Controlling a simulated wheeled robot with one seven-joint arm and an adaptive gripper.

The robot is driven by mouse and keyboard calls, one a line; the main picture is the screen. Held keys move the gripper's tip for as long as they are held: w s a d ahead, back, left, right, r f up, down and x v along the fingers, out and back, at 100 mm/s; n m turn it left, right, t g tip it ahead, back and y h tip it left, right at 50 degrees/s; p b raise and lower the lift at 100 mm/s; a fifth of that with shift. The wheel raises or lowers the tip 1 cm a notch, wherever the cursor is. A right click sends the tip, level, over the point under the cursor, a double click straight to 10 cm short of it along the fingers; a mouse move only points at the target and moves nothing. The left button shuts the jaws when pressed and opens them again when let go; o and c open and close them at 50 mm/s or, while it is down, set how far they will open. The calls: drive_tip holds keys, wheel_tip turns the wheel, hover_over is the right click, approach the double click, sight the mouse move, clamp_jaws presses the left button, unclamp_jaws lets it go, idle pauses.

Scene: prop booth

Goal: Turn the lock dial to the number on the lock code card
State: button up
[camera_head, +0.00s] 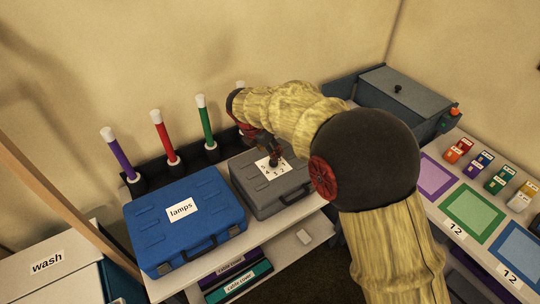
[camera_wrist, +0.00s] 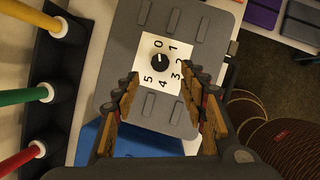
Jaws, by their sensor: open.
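The lock dial (camera_wrist: 160,62) is a small black knob on a white plate (camera_wrist: 150,80) with the numbers 0 to 5 around it. It sits on the lid of a grey case (camera_head: 262,201). A small light mark on the knob seems to face the 0. My gripper (camera_wrist: 162,80) is open, its fingers to either side of the plate in the wrist view, with nothing between them. In the head view my gripper (camera_head: 274,156) hangs over the plate and hides the knob. I cannot make out a lock code card in either view.
A blue case labelled lamps (camera_head: 180,209) stands left of the grey case. Purple, red and green sticks (camera_head: 205,122) stand upright behind. A grey box (camera_head: 398,88) is at the back right. Labelled covers (camera_head: 238,280) lie on the lower shelf. Coloured mats (camera_head: 473,211) lie at right.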

drive_tip(key=shift+n, duration=0.4)
drive_tip(key=b+x, duration=0.2)
drive_tip(key=x, duration=0.6)
drive_tip(key=shift+r, duration=0.1)
drive_tip(key=shift+s, duration=0.1)
drive_tip(key=shift+c, duration=0.7)
clamp_jaws()
